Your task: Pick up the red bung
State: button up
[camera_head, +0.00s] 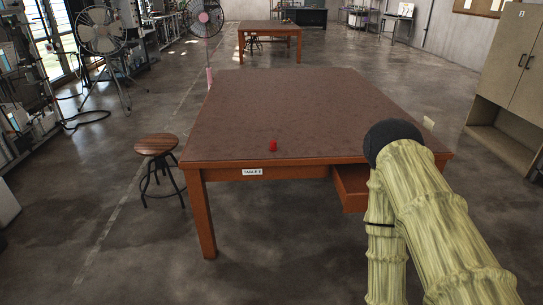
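The red bung (272,146) is small and stands on the brown table (300,105), near its front edge and left of the table's middle. Nothing touches it. My arm rises from the lower right of the picture in front of the table's right front corner, well to the right of the bung. My gripper itself does not show, so its state cannot be seen.
A drawer (351,188) stands open under the table's front edge. A round wooden stool (156,146) is left of the table. Fans (101,32) stand at the back left, a cabinet (510,75) at the right. The floor before the table is clear.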

aim_at(273, 144)
jog(key=u, duration=0.75)
jog(key=i, duration=1.1)
jog(key=u, duration=0.1)
